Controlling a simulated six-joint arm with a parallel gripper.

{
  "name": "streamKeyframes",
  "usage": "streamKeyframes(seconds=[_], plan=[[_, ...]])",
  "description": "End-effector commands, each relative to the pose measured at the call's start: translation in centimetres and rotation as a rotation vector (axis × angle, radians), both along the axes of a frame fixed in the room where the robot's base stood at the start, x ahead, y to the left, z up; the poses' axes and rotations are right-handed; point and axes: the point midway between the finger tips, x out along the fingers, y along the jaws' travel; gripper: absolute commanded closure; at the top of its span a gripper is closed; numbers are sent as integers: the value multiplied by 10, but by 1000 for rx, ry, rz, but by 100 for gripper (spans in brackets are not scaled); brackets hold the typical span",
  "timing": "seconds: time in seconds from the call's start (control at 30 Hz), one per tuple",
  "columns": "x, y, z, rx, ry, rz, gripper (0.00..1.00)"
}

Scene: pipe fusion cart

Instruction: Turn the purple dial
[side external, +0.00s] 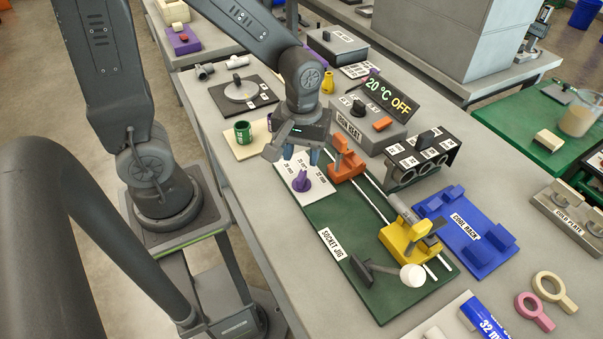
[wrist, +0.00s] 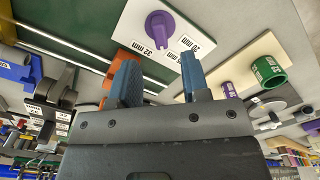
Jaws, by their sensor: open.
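The purple dial (side external: 301,181) stands on a white plate (side external: 290,195) with printed size labels, at the corner of the green socket jig board (side external: 350,268). In the wrist view the dial (wrist: 160,27) shows near the top, beyond the fingertips and roughly between them, with "32 mm" and "20 mm" labels beside it. My gripper (side external: 299,156) is open and empty above the dial in the side view, apart from it. Its two blue fingers (wrist: 160,72) are spread wide in the wrist view.
An orange clamp (side external: 345,160) stands close to the dial on the right, with a yellow clamp (side external: 408,240) farther along the rails. A green cup (side external: 243,131) stands on a cream plate to the left. The grey heater box (side external: 362,128) reads "20 °C OFF" behind.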

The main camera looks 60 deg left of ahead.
Motion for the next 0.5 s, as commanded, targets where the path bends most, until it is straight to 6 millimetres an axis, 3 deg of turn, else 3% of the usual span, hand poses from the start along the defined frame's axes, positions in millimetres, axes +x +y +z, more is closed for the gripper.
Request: streamKeyframes(seconds=[0.2, 0.5], plan=[[-1, 0, -43, 0, 6, -1, 57], [0, 0, -66, 0, 0, -1, 57]])
